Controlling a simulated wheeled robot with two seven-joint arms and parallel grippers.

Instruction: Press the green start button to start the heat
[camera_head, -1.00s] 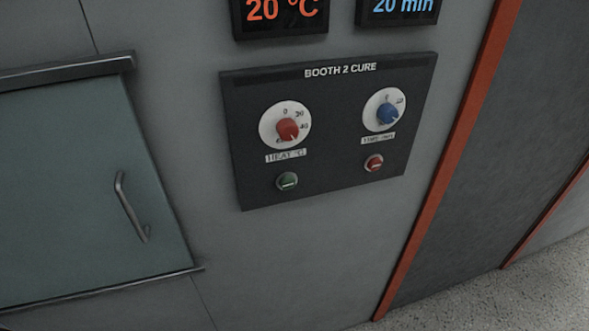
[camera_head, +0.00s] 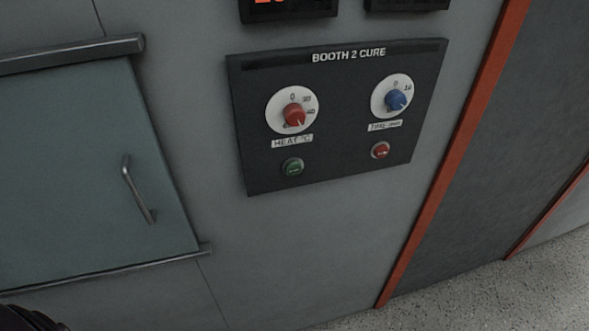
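The green start button (camera_head: 293,167) sits at the lower left of the dark control panel (camera_head: 335,165), which is labelled BOOTH 2 CURE. The red heat knob (camera_head: 294,114) on its white dial is above the green button. The blue time knob (camera_head: 396,99) is at the upper right, with a red button (camera_head: 380,151) below it. Nothing touches the green button. Neither gripper shows. A dark part, likely of my own arm, shows at the bottom left corner.
A teal door (camera_head: 85,180) with a metal handle (camera_head: 138,189) is left of the panel. Two displays, mostly cut off, are above it. An orange-red edge strip (camera_head: 455,155) runs down the right. Speckled floor (camera_head: 470,290) shows at the lower right.

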